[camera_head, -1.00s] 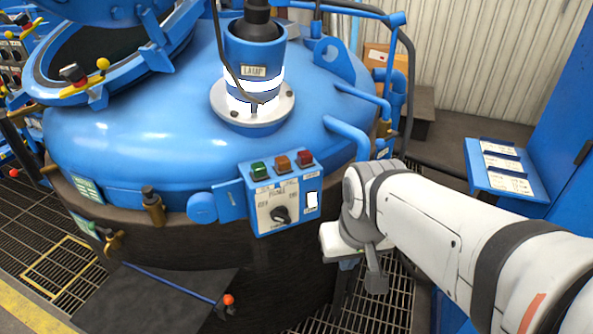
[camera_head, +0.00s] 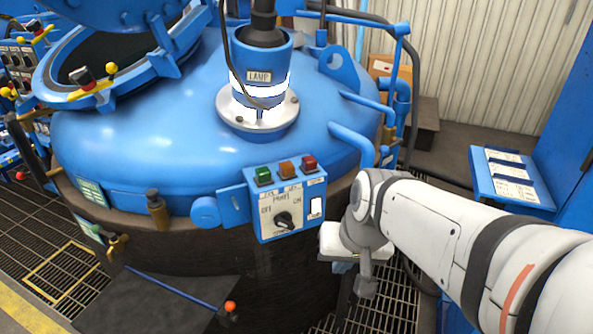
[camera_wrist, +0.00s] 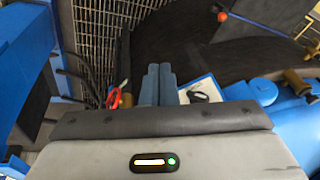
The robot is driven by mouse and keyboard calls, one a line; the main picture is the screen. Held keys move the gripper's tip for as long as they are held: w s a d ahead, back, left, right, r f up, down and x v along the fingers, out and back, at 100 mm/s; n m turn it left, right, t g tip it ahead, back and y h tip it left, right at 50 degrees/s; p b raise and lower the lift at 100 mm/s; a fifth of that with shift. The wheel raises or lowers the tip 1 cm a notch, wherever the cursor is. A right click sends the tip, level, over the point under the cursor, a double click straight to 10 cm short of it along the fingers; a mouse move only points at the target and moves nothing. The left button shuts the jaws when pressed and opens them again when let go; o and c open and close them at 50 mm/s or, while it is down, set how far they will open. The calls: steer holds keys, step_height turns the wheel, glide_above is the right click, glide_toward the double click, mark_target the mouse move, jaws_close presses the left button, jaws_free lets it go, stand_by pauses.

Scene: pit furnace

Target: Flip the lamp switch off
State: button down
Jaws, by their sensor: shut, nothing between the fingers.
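The lamp switch (camera_head: 316,208) is a small white rocker at the lower right of the blue control box (camera_head: 234,204) on the furnace's side. The lamp (camera_head: 258,92) on the furnace lid glows white. The box's pale panel (camera_wrist: 208,86) shows just right of the fingers there, with the black knob (camera_wrist: 199,97); I cannot make out the switch.
Green (camera_head: 263,175), orange (camera_head: 287,169) and red (camera_head: 309,163) buttons top the box, above the rotary knob (camera_head: 285,220). Blue pipes (camera_head: 352,143) run close behind my wrist. A blue stand with labels (camera_head: 505,178) is at the right.

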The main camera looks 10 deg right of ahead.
mark_target(316, 206)
steer(key=w+d+f+m+t+b, duration=0.2)
steer(key=w+d+m+t+b, duration=0.1)
steer(key=w+m, duration=0.3)
steer(key=w+d+f+m+t+y+b, duration=0.1)
steer(key=w+d+f+m+t+b, duration=0.1)
steer(key=w+m, duration=0.5)
steer(key=shift+w+d+f+t+b, duration=0.4)
steer(key=shift+w+d+f+b, duration=0.1)
steer(key=shift+w+b, duration=0.7)
steer(key=shift+w+a+r+b+x, duration=0.15)
steer(key=shift+w+r+b+x, duration=0.25)
steer(key=shift+x, duration=1.8)
steer(key=shift+w+a+r+b+x, duration=0.15)
steer(key=shift+b+x, duration=0.3)
steer(key=shift+x, duration=1.8)
steer(key=shift+w+a+r+b+x, duration=0.15)
steer(key=shift+r+b+x, duration=0.25)
steer(key=shift+x, duration=1.8)
steer(key=shift+f, duration=0.1)
steer(key=shift+f+b, duration=0.1)
steer(key=shift+b, duration=0.2)
